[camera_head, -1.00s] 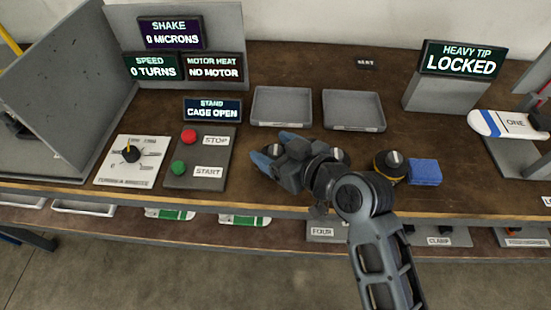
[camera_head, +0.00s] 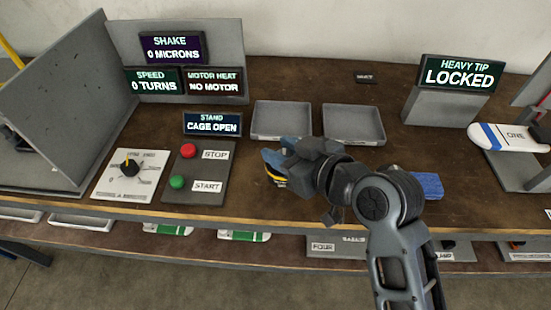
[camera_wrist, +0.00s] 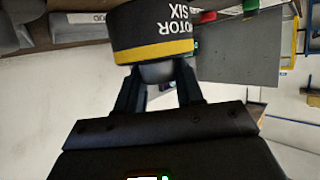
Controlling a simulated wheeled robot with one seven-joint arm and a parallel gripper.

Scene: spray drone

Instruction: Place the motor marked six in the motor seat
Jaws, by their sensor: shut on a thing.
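My gripper (camera_head: 274,164) is shut on the motor marked six and holds it over the front part of the bench, just right of the button panel. In the wrist view the motor (camera_wrist: 153,36) is dark with a yellow band and white lettering "MOTOR SIX". The lettering is upside down. The gripper fingers (camera_wrist: 160,85) grip a narrower, rounded grey part at its near end. In the head view only a sliver of yellow shows below the fingers; my gripper hides the rest. I cannot make out the motor seat for certain in either view.
The button panel (camera_head: 193,174) and dial plate (camera_head: 130,176) lie left of my gripper. Two grey trays (camera_head: 282,137) lie behind it. Grey upright panels (camera_head: 60,100) stand at the left. A blue cloth (camera_head: 428,186) lies right of my arm. A sign (camera_head: 462,73) reads "HEAVY TIP LOCKED".

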